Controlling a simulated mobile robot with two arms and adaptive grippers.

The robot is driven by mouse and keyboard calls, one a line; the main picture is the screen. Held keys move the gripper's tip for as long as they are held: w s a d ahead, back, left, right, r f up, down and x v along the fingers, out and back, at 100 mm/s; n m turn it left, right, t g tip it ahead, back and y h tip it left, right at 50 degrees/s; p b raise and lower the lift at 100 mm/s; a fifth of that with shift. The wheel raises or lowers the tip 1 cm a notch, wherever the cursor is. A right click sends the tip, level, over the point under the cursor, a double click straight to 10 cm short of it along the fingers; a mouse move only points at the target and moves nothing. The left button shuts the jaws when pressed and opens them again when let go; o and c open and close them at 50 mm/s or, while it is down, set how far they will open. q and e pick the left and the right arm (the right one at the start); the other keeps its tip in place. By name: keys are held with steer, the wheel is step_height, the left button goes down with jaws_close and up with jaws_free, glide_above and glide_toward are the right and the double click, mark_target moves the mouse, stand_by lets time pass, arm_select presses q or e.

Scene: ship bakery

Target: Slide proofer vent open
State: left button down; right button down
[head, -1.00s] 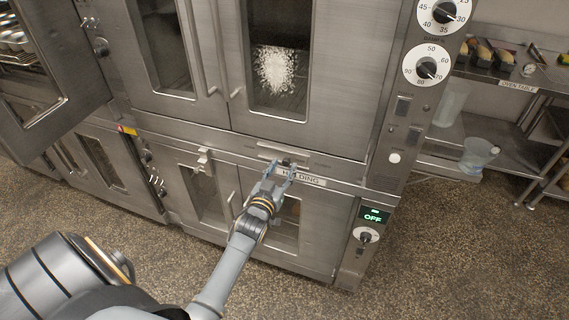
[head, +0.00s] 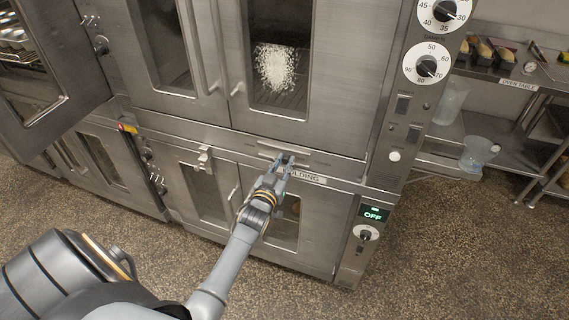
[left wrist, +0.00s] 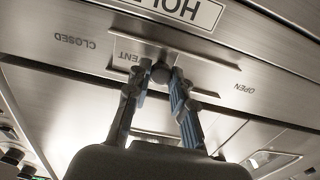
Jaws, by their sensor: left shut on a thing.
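The proofer vent slide (head: 292,150) is a narrow metal strip below the upper glass doors, above the "HOLDING" plate. In the left wrist view its label is upside down, with "CLOSED" at the left and "OPEN" at the right. A small dark round knob (left wrist: 161,72) sits on it between those two words. My left gripper (head: 284,160) reaches up to it. The left wrist view shows the gripper's blue-padded fingertips (left wrist: 158,88) on either side of the knob, shut on it. The fingers partly hide the slide. My right gripper is not in view.
The "HOLDING" plate (head: 306,178) lies just below the knob. A door latch (head: 204,157) sticks out to the left. An oven door (head: 50,105) stands open at far left. A steel table (head: 490,75) stands at right. The speckled floor in front is clear.

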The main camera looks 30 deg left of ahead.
arm_select(q)
steer(key=a, duration=0.2)
steer(key=s+a, duration=0.1)
steer(key=a, duration=0.4)
steer(key=shift+s+a, duration=0.35)
steer(key=shift+s, duration=0.05)
steer(key=shift+d, duration=0.1)
steer(key=c, duration=1.3)
jaws_free()
steer(key=shift+o, duration=0.8)
steer(key=shift+a, duration=0.2)
steer(key=shift+d, duration=0.1)
